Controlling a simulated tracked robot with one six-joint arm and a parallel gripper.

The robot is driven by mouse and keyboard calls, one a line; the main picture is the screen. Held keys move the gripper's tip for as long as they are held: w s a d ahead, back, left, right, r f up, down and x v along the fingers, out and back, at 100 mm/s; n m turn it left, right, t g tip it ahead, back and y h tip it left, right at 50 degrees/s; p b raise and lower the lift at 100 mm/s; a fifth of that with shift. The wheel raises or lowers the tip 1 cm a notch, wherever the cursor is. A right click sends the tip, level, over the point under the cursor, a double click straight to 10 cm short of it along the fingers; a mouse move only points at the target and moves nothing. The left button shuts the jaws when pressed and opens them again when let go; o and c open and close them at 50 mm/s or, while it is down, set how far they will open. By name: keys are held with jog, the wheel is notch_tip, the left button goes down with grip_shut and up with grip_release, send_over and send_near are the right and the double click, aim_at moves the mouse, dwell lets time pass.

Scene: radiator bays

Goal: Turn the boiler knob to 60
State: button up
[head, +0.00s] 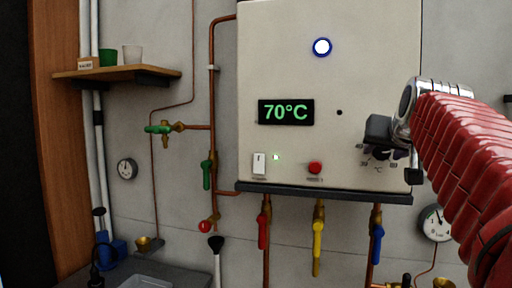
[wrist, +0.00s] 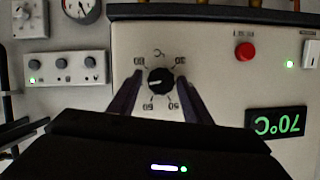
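The boiler knob (wrist: 161,81) is a round black dial, seen upside down in the wrist view. Its pale mark points left, between the printed 80 and 60. The boiler display (head: 286,112) reads 70°C in green; it also shows in the wrist view (wrist: 276,123). My gripper (wrist: 160,76) is open, one dark finger on each side of the knob, with a visible gap on both sides. The fingers cover part of the scale. In the head view my gripper (head: 378,138) is at the boiler's lower right and hides most of the knob.
A red button (head: 315,168) and a white switch (head: 259,163) sit on the boiler front (head: 330,75). Below hang valves with red, yellow (head: 318,240) and blue handles. A gauge (head: 436,223) is at the lower right. A wooden shelf (head: 150,72) is at the left.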

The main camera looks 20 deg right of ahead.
jog(key=c, duration=0.7)
jog(key=shift+d, duration=0.15)
jog(key=shift+c, duration=0.7)
jog(key=shift+n, duration=0.3)
jog(key=shift+w+a+h, duration=0.1)
jog(key=shift+a+h, duration=0.1)
jog(key=shift+h, duration=0.1)
jog(key=n, duration=0.1)
jog(key=n+g+h, duration=0.1)
jog(key=n, duration=0.1)
jog(key=shift+w+a+h, duration=0.1)
jog(key=shift+a+h, duration=0.1)
jog(key=shift+h, duration=0.1)
jog(key=n+g+h, duration=0.1)
jog(key=n+h, duration=0.1)
jog(key=n, duration=0.1)
jog(key=shift+f+n, duration=0.15)
jog(key=shift+n, duration=0.15)
jog(key=o, duration=1)
